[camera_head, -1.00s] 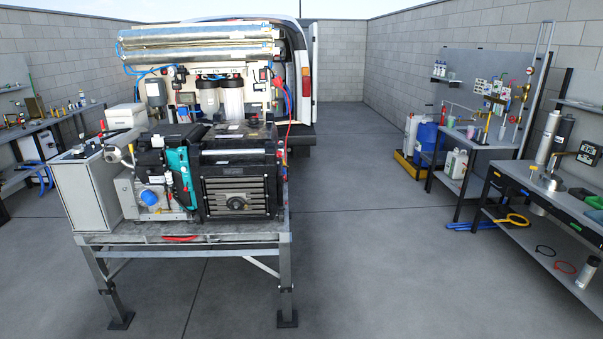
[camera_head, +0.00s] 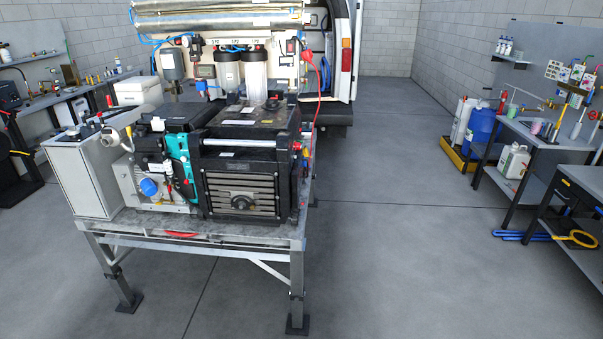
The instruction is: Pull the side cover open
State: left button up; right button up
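A machine with a black housing and a teal part stands on a metal-framed table in the head view. Its front has a grey slatted panel (camera_head: 240,193) with a round dark knob in the middle. I cannot tell which panel is the side cover. Silver membrane tubes (camera_head: 220,18) lie across the top of the white rack behind the machine. Neither of my grippers is in view.
The machine's table (camera_head: 200,231) has legs standing out toward me. A van (camera_head: 342,60) is parked behind. Workbenches line both sides, with blue and white canisters (camera_head: 484,133) at the right. The floor right of the machine is clear.

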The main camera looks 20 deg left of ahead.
aim_at(296, 177)
jog(key=i+u, duration=0.4)
jog(key=i+l+u, duration=0.2)
jog(key=u, duration=0.15)
jog(key=i+l+u, duration=0.35)
jog(key=i+l, duration=0.15)
jog(key=i, duration=0.1)
